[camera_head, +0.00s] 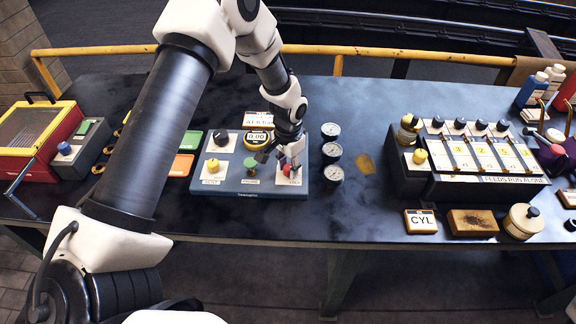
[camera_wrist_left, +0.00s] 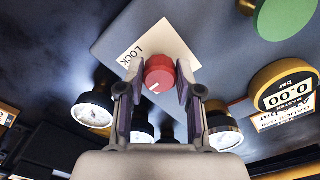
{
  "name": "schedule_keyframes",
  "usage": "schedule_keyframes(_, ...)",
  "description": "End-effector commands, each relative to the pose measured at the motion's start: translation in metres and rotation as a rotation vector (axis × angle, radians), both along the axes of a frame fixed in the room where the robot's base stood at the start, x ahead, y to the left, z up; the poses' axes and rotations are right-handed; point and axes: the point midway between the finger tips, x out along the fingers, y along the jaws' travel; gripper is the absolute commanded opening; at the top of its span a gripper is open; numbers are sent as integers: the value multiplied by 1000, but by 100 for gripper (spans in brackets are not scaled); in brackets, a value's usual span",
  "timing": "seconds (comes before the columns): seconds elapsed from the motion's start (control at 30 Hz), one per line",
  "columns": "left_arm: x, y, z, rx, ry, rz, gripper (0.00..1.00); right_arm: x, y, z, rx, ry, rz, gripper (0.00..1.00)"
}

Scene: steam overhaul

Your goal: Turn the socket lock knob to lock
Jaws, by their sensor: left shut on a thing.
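The red socket lock knob (camera_head: 287,171) sits at the right end of a blue-grey test panel (camera_head: 237,190), with a label below it. In the left wrist view the red knob (camera_wrist_left: 158,70) stands beside a card reading LOCK (camera_wrist_left: 130,58); a short white mark on the knob points toward the lower left of that view. My left gripper (camera_head: 285,161) reaches down from above and is shut on the knob, one finger on each side. The left wrist view shows both fingers (camera_wrist_left: 158,88) against its sides. My right gripper is not in view.
The panel also bears a yellow knob (camera_head: 213,166), a green knob (camera_head: 250,163) and a gauge reading 0.00 (camera_head: 257,137). Small dial gauges (camera_head: 332,151) stand just right of the panel. A black valve rack (camera_head: 475,183) is farther right.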

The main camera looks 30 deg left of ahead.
Motion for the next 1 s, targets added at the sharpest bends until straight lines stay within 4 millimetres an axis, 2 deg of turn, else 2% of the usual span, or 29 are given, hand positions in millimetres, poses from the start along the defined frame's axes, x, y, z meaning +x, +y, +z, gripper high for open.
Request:
schedule_keyframes(0.63, -2, 0, -3, -1, 5, -59, 0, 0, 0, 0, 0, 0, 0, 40)
schedule_keyframes(0.67, -2, 0, -3, -1, 5, -59, 42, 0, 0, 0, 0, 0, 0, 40)
schedule_keyframes(0.7, -2, 0, -3, -1, 5, -59, 56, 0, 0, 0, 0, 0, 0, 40)
schedule_keyframes(0.73, -2, 0, -2, -1, 5, -59, 60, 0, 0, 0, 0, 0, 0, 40)
schedule_keyframes(1.0, -1, 0, -1, 0, 2, -59, 60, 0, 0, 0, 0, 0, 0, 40)
